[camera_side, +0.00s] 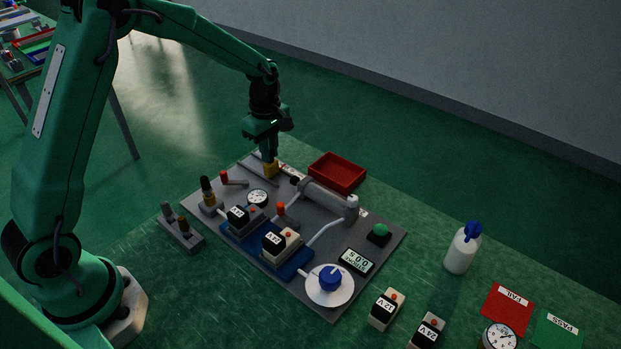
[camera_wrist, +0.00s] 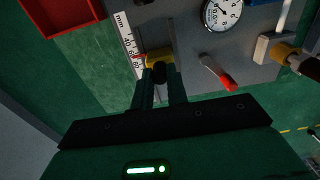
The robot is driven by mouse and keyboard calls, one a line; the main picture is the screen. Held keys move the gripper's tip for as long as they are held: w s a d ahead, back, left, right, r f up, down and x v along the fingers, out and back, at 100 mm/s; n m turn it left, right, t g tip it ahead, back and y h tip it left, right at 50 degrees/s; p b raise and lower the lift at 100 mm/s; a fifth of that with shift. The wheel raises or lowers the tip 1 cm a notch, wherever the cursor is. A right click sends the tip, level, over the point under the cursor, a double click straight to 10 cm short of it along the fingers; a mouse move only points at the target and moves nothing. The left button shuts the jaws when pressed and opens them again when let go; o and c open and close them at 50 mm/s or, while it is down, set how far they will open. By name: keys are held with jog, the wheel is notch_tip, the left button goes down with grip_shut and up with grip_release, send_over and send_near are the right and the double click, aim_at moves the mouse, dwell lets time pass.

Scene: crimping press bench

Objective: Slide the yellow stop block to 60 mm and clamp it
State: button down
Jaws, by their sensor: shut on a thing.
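The yellow stop block (camera_side: 271,169) sits at the far left end of the grey press plate, with my gripper (camera_side: 269,157) directly above and around its top. In the wrist view the yellow stop block (camera_wrist: 157,56) lies beside a white millimetre scale (camera_wrist: 130,46). A small red pointer (camera_wrist: 139,56) shows at its scale side, but I cannot read the exact value. My gripper (camera_wrist: 160,73) has its two fingers shut on the dark knob of the block. A lever with a red handle (camera_wrist: 226,81) stands to the right of the block, apart from my fingers; it also shows in the side view (camera_side: 226,178).
A red tray (camera_side: 338,171) stands behind the plate. A dial gauge (camera_side: 257,197), a grey cylinder (camera_side: 322,197) and blue fixtures with black-topped blocks crowd the plate. A white bottle (camera_side: 462,250) stands at right. Green bench is clear behind the plate's right side.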

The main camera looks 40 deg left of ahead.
jog(key=c, duration=1.4)
grip_release()
notch_tip(320, 180, up, 7)
jog(key=shift+r, duration=0.4)
jog(key=shift+r, duration=0.1)
